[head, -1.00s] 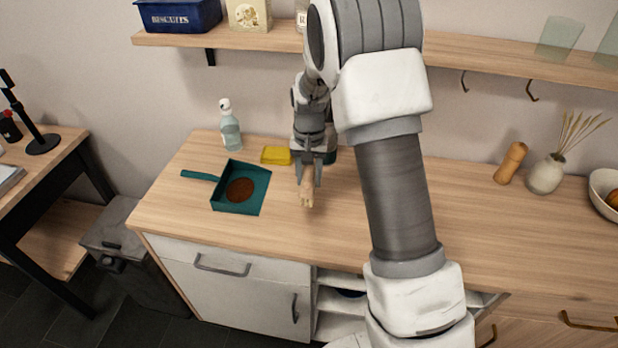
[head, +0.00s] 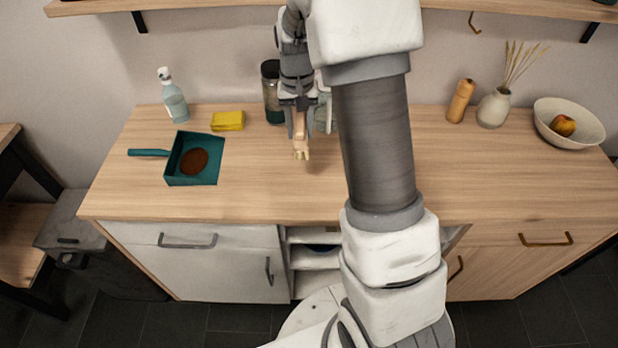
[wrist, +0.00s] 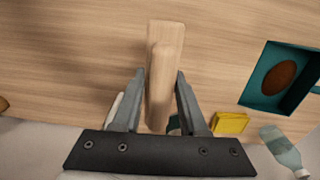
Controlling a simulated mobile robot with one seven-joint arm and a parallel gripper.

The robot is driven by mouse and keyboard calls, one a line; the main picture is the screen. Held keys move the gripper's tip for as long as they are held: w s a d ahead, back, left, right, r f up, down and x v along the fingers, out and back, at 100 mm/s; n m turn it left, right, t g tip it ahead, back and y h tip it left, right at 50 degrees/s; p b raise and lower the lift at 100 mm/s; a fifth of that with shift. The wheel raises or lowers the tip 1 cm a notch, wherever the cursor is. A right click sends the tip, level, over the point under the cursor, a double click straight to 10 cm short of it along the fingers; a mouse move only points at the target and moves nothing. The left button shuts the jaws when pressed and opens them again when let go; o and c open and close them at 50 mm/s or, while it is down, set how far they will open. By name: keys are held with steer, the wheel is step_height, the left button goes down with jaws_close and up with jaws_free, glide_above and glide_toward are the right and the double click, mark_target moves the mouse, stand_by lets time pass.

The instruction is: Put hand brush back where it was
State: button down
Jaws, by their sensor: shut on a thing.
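My gripper (head: 299,122) is shut on the hand brush (head: 300,148), above the counter near its back. The brush has a pale wooden body and hangs down from the fingers in the head view. In the wrist view, the brush (wrist: 163,75) lies between the two fingers (wrist: 157,105) with its wooden back toward the camera. Its bristles are mostly hidden. A teal dustpan (head: 217,165) with a brown pile (head: 194,161) in it lies on the counter (head: 260,195) to the left of my gripper.
A yellow sponge (head: 227,121) and a spray bottle (head: 173,97) stand behind the dustpan. A dark jar (head: 271,92) is close behind my gripper. A wooden mill (head: 460,101), a vase (head: 494,108) and a bowl (head: 568,122) are at the right. The counter's right-middle is clear.

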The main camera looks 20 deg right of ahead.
steer(key=s+d+b, duration=0.5)
steer(key=s+d, duration=0.7)
steer(key=s, duration=0.1)
steer(key=w+a+f, duration=0.2)
steer(key=w+a+f+b, duration=0.1)
steer(key=w+a+f, duration=0.1)
steer(key=w+a, duration=0.1)
steer(key=w+a+f, duration=0.2)
steer(key=a, duration=0.1)
steer(key=shift+w+a+f, duration=0.1)
steer(key=shift+w+f, duration=0.05)
steer(key=shift+w, duration=0.25)
steer(key=shift+f+m+b, duration=0.3)
steer(key=shift+f+b, duration=0.3)
steer(key=shift+f, duration=1.35)
steer(key=shift+f, duration=0.15)
steer(key=shift+c, duration=2.2)
jaws_free()
